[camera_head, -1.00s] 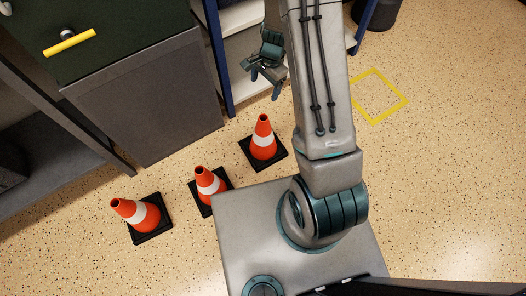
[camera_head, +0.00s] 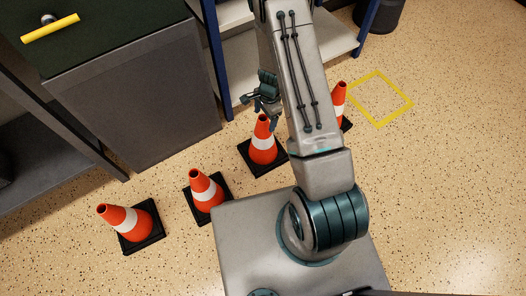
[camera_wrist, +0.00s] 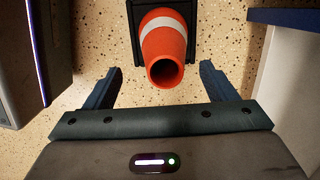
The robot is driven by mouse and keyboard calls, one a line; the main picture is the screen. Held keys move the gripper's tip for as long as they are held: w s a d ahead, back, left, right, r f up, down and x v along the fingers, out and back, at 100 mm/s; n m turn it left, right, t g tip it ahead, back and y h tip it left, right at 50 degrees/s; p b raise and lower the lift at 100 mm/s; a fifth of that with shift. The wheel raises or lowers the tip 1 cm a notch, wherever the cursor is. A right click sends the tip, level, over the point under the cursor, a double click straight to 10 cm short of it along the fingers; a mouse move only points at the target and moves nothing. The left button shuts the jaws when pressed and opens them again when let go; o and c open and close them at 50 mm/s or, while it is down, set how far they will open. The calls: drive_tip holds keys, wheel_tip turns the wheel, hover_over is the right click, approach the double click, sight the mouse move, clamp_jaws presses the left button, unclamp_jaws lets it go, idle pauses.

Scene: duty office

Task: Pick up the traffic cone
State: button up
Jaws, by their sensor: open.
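Several orange traffic cones with white bands and black square bases stand on the floor. In the head view they are a left cone (camera_head: 126,219), a second cone (camera_head: 206,190), a third cone (camera_head: 262,150), and one partly hidden behind my arm (camera_head: 339,98). My gripper (camera_head: 262,108) is open and empty, close above the third cone's top in the head view. In the wrist view one cone (camera_wrist: 163,48) shows its open top just ahead of and between my fingers (camera_wrist: 158,88). The fingers do not touch it.
A shelf with blue posts (camera_head: 213,55) is behind the gripper. A yellow square (camera_head: 380,98) marks the floor at right, and a dark bin (camera_head: 378,14) stands behind it.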

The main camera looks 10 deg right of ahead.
sight(263, 138)
drive_tip(key=f+b, duration=0.2)
drive_tip(key=f, duration=0.1)
drive_tip(key=f+b, duration=0.1)
drive_tip(key=f, duration=0.1)
drive_tip(key=shift+w+a, duration=0.2)
drive_tip(key=shift+a, duration=0.15)
drive_tip(key=shift+c, duration=0.3)
clamp_jaws()
